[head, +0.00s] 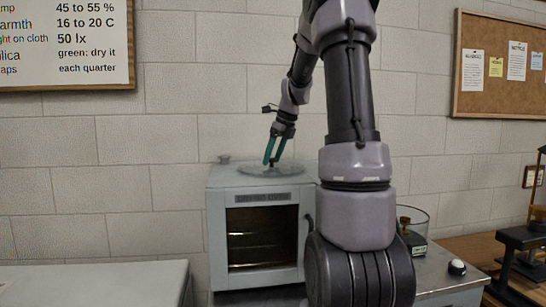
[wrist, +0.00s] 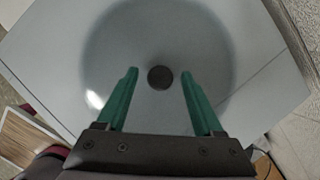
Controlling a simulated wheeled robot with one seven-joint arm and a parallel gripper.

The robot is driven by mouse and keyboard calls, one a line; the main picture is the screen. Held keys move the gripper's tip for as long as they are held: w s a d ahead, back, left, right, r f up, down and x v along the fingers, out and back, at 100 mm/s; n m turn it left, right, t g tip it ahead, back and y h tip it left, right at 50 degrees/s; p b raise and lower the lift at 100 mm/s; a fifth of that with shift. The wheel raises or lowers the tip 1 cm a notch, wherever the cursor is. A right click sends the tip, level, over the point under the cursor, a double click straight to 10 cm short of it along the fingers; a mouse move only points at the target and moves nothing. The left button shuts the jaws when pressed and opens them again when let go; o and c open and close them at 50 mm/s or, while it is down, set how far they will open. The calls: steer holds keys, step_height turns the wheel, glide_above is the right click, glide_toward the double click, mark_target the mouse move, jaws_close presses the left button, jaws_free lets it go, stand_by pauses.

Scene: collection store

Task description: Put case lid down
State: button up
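The case lid (head: 300,172) looks like a clear, round glass disc lying on top of a pale box-shaped oven or cabinet. In the wrist view the lid (wrist: 160,35) shows as a greyish circle with a dark round knob (wrist: 160,77) at its middle. My gripper (head: 275,158) is over the lid and points down, with green fingers. In the wrist view my gripper (wrist: 160,75) is open, with the knob between the fingertips and a gap on each side. I cannot tell how far the fingertips are above the lid. A clear round glass case (head: 413,216) stands right of my arm, partly hidden by it.
A pale surface (head: 95,285) lies at lower left.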

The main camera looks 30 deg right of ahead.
steer(key=shift+r, duration=0.1)
steer(key=v, duration=1.2)
steer(key=s+a+f+n+t, duration=0.1)
steer(key=s+a+f+n, duration=0.2)
steer(key=s+a+n, duration=0.6)
steer(key=s+a+f+n+t, duration=0.2)
steer(key=s+a+f+n, duration=0.1)
steer(key=s+a+n, duration=0.6)
steer(key=s+n, duration=0.4)
steer(key=n, duration=0.4)
steer(key=shift+s+f, duration=0.25)
steer(key=shift+f, duration=0.1)
